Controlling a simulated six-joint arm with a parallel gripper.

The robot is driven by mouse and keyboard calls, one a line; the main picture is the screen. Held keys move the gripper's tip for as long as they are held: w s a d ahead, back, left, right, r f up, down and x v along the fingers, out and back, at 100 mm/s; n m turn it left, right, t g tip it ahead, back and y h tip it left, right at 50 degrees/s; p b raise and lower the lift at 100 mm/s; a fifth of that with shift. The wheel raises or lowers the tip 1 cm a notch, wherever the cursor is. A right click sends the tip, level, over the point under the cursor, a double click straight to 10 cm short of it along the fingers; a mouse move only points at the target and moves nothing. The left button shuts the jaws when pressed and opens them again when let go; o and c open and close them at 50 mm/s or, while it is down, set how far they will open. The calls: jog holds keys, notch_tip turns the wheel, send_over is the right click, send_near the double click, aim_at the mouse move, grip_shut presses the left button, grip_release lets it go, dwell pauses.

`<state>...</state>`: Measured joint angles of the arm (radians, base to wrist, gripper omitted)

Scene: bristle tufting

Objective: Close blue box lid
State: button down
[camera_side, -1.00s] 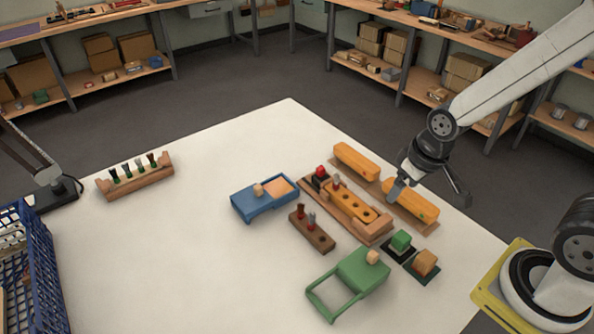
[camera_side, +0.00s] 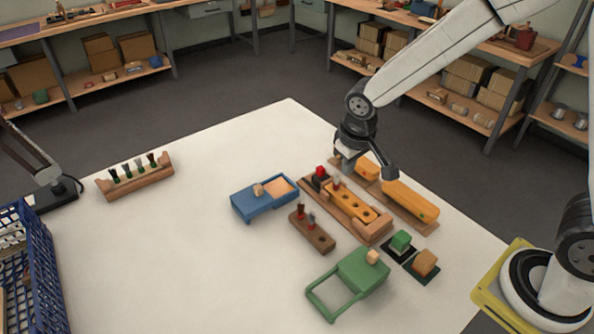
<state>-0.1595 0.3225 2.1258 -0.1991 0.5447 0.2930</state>
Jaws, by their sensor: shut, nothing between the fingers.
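The blue box (camera_side: 252,205) sits near the middle of the white table. Its blue lid has a small wooden knob (camera_side: 258,190) and covers the left part. The right part of the box is uncovered and shows a tan inside (camera_side: 280,188). My gripper (camera_side: 348,166) is shut and empty. It is to the right of the blue box and apart from it, over the back end of the wooden fixture and in front of a yellow block.
The wooden fixture (camera_side: 374,233) with a yellow holed block stands right of the box. A brown holed block (camera_side: 312,232) is in front. A green box (camera_side: 362,272) and two small blocks are nearer. A brush rack (camera_side: 135,178) is at left. The table between is clear.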

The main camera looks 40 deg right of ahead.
jog(key=w+a+f+t+h, duration=0.1)
jog(key=w+a+f, duration=0.3)
jog(key=w+a, duration=0.5)
jog(key=w+a+f+m+t+h, duration=0.1)
jog(key=w+a+f+h, duration=0.3)
jog(key=w+a, duration=0.4)
jog(key=a+f, duration=0.1)
jog(key=a, duration=0.3)
jog(key=shift+w+a+m+t, duration=0.3)
jog(key=shift+w+a, duration=0.05)
send_near(254, 194)
jog(key=f, duration=0.1)
jog(key=w+a+f, duration=0.1)
jog(key=f, duration=0.2)
jog(key=shift+w+a+f, duration=0.15)
jog(key=shift+w+a, duration=0.1)
jog(key=shift+w, duration=0.15)
jog(key=shift+d, duration=1.95)
jog(key=d, duration=1)
